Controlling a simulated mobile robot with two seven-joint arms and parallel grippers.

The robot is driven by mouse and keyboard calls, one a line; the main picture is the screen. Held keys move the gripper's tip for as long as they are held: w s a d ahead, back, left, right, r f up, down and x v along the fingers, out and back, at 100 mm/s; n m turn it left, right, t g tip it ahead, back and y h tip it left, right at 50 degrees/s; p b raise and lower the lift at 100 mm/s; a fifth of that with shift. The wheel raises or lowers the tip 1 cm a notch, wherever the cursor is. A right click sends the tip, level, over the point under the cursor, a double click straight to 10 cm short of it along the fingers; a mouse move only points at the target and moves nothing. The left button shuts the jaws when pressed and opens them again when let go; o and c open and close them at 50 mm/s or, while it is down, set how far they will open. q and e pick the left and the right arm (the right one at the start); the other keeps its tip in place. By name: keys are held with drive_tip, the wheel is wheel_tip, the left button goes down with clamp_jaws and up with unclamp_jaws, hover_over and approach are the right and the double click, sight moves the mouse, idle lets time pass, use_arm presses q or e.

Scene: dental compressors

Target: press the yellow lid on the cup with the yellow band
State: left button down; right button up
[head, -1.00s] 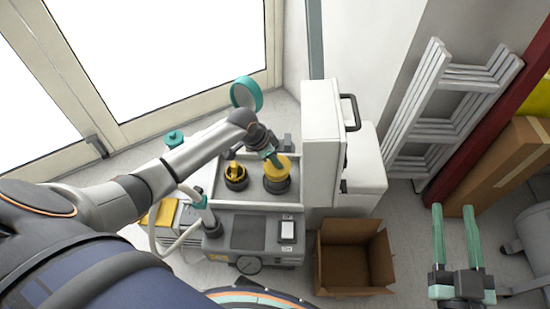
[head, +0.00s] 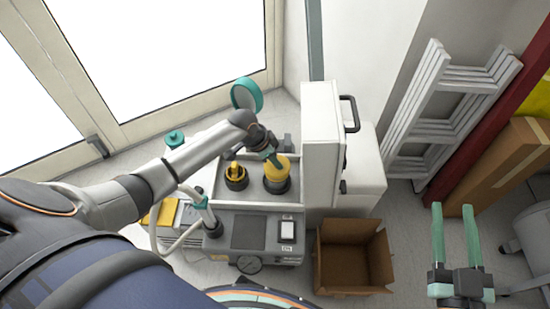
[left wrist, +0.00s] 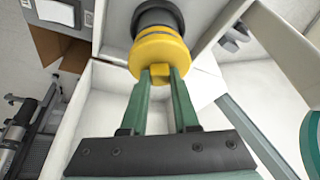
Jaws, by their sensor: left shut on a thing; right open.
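The yellow lid (head: 279,166) sits at the mouth of a dark cup (head: 277,186) in the tray of the grey unit. In the left wrist view the lid (left wrist: 160,52) lines up with the dark cup (left wrist: 157,14), a yellow ring between them; I cannot tell if the lid is fully seated. My left gripper (head: 274,158) is shut on the lid's small raised tab, which shows between the fingertips (left wrist: 160,73) in the left wrist view. My right gripper (head: 453,207) is open and empty at the lower right, far from the cup.
A second dark cup (head: 236,178) with a yellow piece inside stands just left in the tray. A white cabinet door (head: 321,145) rises close on the right. An open cardboard box (head: 353,265) is on the floor. A teal round lid (head: 246,95) stands behind.

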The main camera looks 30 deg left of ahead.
use_arm(q)
drive_tip(key=shift+f+p, duration=0.2)
drive_tip(key=shift+p, duration=0.6)
idle(1.6)
idle(0.3)
drive_tip(key=shift+c, duration=0.5)
unclamp_jaws()
drive_tip(key=shift+r+p, duration=3.55)
drive_tip(key=shift+p, duration=0.3)
drive_tip(key=shift+c, duration=0.2)
clamp_jaws()
